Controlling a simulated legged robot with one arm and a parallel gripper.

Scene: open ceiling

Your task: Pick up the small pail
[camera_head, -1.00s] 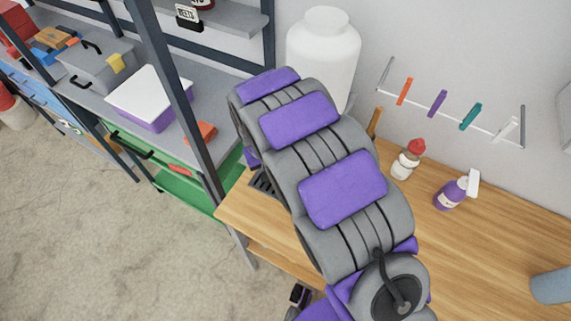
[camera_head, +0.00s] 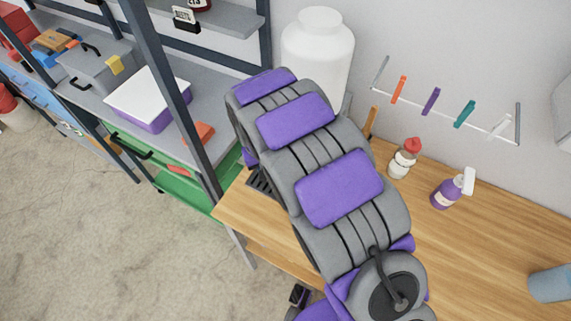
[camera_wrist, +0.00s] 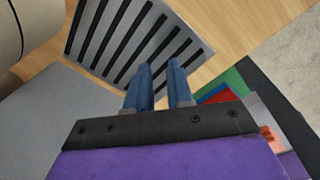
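I cannot make out a small pail for certain in either view. A blue-grey cylinder (camera_head: 550,284), partly cut off by the right edge of the head view, sits on the wooden worktop (camera_head: 462,255); I cannot tell whether it is the pail. In the wrist view my gripper (camera_wrist: 160,70) has its two blue fingers a little apart, with nothing between them. They point towards a grey slatted grate (camera_wrist: 138,45) on the wood. In the head view my own arm hides the gripper and part of the worktop.
A big white jar (camera_head: 318,55) stands at the back. A red-capped bottle (camera_head: 403,160) and a purple spray bottle (camera_head: 448,191) stand on the worktop below a peg rail (camera_head: 450,110). A metal shelf rack (camera_head: 165,85) with boxes is on the left. The front worktop is clear.

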